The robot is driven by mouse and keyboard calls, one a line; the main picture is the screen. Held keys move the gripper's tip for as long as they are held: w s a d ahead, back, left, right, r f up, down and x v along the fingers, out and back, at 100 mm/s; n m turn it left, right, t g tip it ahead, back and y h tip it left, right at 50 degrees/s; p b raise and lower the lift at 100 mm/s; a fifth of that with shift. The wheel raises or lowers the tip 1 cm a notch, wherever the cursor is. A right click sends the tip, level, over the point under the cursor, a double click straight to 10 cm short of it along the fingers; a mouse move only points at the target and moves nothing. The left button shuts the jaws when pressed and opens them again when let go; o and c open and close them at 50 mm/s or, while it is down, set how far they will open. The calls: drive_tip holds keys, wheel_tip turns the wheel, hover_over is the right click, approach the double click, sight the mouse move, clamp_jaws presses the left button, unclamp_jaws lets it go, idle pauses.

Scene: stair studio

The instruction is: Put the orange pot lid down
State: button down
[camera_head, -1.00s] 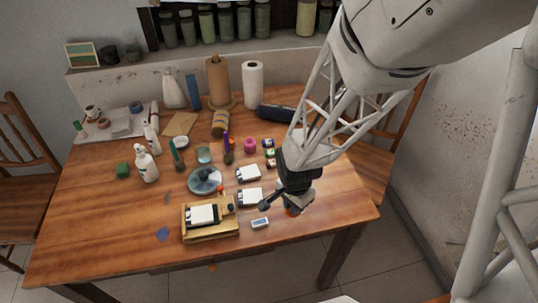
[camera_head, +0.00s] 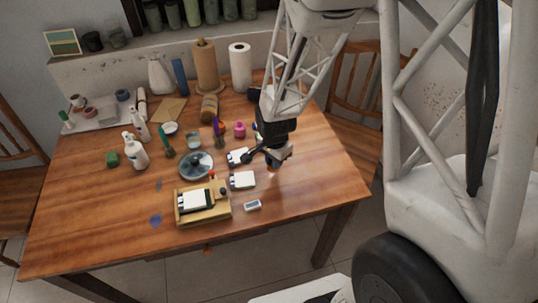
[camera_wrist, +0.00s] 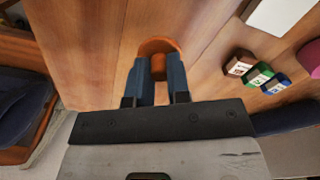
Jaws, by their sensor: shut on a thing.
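The orange pot lid (camera_wrist: 158,45) shows in the wrist view as a round orange disc with a knob between my fingertips. My gripper (camera_wrist: 157,72) is shut on the knob, and its two blue-grey fingers partly cover the lid. In the head view my gripper (camera_head: 271,163) is over the right part of the wooden table (camera_head: 310,185). The lid is small and mostly hidden there. I cannot tell whether the lid touches the table or hangs just above it.
Small brown, green and blue blocks (camera_wrist: 260,75) lie right of the lid in the wrist view. White-topped boxes (camera_head: 242,180), a glass-like round lid (camera_head: 196,165) and a wooden tray (camera_head: 203,217) stand to the left. The table's right front is clear.

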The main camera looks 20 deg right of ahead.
drive_tip(key=shift+w+f, duration=0.15)
drive_tip(key=shift+w, duration=1.25)
drive_tip(key=shift+w+f, duration=0.1)
drive_tip(key=shift+w, duration=1.25)
drive_tip(key=shift+f, duration=1.75)
drive_tip(key=shift+f, duration=0.1)
drive_tip(key=c, duration=1.1)
unclamp_jaws()
drive_tip(key=shift+r, duration=6.15)
